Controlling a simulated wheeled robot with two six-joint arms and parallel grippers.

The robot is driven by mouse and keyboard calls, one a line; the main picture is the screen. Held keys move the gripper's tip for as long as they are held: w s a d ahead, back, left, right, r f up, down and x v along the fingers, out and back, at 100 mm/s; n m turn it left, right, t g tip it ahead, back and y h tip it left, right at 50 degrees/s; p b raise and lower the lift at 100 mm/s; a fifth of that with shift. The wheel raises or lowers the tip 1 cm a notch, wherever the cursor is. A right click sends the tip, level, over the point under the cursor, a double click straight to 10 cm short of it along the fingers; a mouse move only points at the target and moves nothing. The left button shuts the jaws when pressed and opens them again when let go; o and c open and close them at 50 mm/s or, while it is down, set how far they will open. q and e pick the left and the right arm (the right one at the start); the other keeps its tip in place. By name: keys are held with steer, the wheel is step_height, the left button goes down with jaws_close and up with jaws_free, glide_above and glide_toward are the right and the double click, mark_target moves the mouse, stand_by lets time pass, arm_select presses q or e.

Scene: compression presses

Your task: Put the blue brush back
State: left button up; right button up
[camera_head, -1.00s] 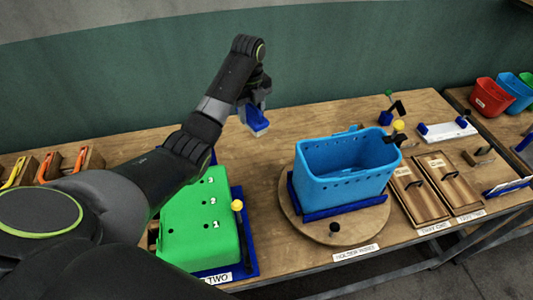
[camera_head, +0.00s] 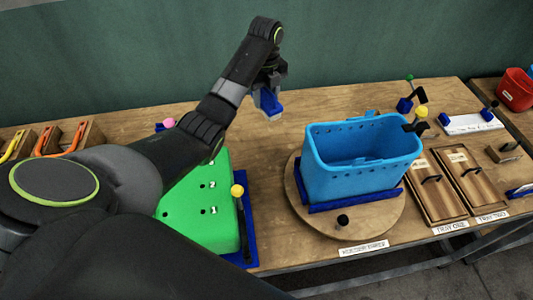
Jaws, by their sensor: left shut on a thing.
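The blue brush (camera_head: 268,103), a small blue block with a pale lower edge, hangs from my left gripper (camera_head: 265,88). The jaws are shut on it and partly hide its top. In the picture it is above and left of the light blue bin (camera_head: 350,183), apart from it, over the back of the bench. The bin is open-topped and sits on a dark blue base on a round wooden turntable (camera_head: 375,222). Part of its inside shows and looks empty; its floor is hidden. My right gripper is not in view.
A green numbered box (camera_head: 205,215) with a yellow knob (camera_head: 237,190) stands left of the turntable, partly behind my arm. Two lidded wooden trays (camera_head: 435,195) lie right of it. Orange-handled and yellow-handled items (camera_head: 48,140) stand at far left. The bench between gripper and bin is clear.

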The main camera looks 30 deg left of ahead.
arm_select(q)
step_height(320, 180, down, 15)
steer(key=b, duration=0.3)
steer(key=shift+r+b, duration=0.2)
steer(key=shift+b, duration=0.1)
step_height(320, 180, down, 4)
steer(key=shift+r, duration=0.1)
steer(key=shift+f, duration=0.25)
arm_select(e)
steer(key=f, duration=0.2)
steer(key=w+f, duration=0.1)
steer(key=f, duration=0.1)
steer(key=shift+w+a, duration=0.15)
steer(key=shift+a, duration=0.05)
arm_select(q)
steer(key=shift+f, duration=0.1)
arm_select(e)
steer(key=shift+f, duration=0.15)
arm_select(q)
steer(key=o, duration=1.3)
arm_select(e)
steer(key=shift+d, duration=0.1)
arm_select(q)
steer(key=shift+r, duration=0.3)
step_height(320, 180, up, 12)
steer(key=b, duration=0.2)
steer(key=shift+f, duration=0.15)
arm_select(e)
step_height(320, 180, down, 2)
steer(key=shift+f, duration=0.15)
